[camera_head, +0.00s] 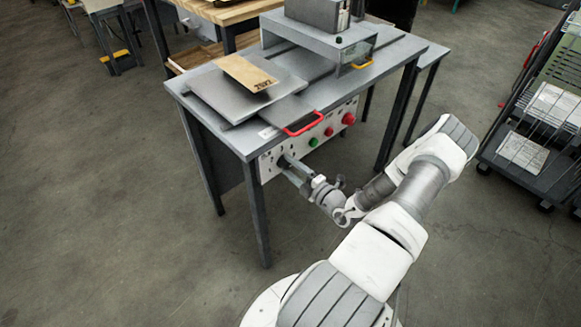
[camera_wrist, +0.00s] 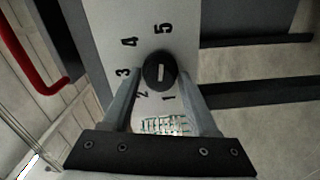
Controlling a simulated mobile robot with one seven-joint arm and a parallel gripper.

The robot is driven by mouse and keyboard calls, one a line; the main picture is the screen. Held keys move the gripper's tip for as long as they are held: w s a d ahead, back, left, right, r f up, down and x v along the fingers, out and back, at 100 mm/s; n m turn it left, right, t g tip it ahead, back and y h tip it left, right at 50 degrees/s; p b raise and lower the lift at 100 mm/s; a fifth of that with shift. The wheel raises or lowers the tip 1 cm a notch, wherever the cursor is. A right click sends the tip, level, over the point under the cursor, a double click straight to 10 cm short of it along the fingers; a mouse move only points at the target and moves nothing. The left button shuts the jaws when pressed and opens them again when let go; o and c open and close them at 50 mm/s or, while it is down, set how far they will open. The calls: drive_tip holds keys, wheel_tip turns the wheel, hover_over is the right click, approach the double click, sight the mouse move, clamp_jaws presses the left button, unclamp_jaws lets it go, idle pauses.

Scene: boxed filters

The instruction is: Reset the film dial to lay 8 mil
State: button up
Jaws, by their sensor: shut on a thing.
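The film dial (camera_wrist: 161,70) is a round black knob with a short white mark, on a pale panel (camera_wrist: 180,20) printed with the digits 1 to 5 around it. No "8 mil" lettering is readable. My gripper (camera_wrist: 160,80) has one finger on each side of the dial and is shut on it. Which digit the white mark points to is unclear. In the head view my gripper (camera_head: 287,165) reaches the left part of the white front panel (camera_head: 325,150), and its fingers hide the dial there.
The panel also carries a green button (camera_head: 313,142) and a red button (camera_head: 348,119). A red handle (camera_head: 303,124) juts out just above the panel. The grey table (camera_head: 205,113) holds a plate with a tan card (camera_head: 245,73).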

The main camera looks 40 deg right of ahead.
drive_tip(key=o, duration=1.2)
drive_tip(key=s, duration=0.5)
drive_tip(key=s+d, duration=0.1)
drive_tip(key=s, duration=1.1)
drive_tip(key=shift+s+d, duration=0.15)
drive_tip(key=shift+s, duration=0.05)
